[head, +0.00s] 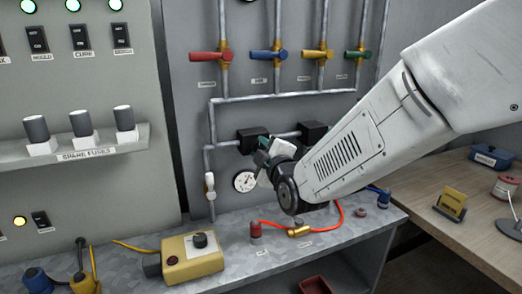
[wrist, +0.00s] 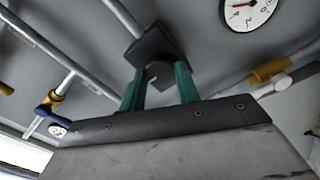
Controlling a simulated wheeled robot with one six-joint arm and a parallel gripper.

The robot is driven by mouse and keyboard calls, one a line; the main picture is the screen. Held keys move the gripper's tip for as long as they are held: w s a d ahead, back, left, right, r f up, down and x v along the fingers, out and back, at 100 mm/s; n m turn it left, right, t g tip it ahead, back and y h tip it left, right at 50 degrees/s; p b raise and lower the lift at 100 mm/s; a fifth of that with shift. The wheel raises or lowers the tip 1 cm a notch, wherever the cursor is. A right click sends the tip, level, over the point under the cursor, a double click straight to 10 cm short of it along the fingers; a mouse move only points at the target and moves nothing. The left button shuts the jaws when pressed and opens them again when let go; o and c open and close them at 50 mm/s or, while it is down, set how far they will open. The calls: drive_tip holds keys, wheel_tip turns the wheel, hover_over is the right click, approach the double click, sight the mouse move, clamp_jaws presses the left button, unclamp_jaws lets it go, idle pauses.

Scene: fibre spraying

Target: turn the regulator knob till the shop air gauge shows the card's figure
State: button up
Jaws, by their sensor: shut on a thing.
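My gripper (wrist: 160,74) has its two green fingers closed on a dark regulator knob (wrist: 160,80), under a black regulator body (wrist: 155,45) on a grey pipe. In the head view my gripper (head: 264,157) is at the left black regulator body (head: 250,135), and my arm partly hides it. A round white gauge (head: 245,181) is just below it. In the wrist view a white gauge (wrist: 248,12) with a red mark or needle is cut by the top edge. Its figures are too small to read. A yellow card-like stand (head: 453,203) is on the right desk; its writing is unreadable.
A second black regulator body (head: 313,132) is to the right. Red (head: 208,56), blue (head: 266,54), yellow and green valve handles line the pipes above. A yellow box (head: 190,257) and an orange hose (head: 275,225) lie on the bench (head: 345,235) below.

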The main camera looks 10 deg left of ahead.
drive_tip(key=o, duration=1)
drive_tip(key=v, duration=0.7)
drive_tip(key=shift+s+d, duration=0.2)
drive_tip(key=shift+s, duration=0.15)
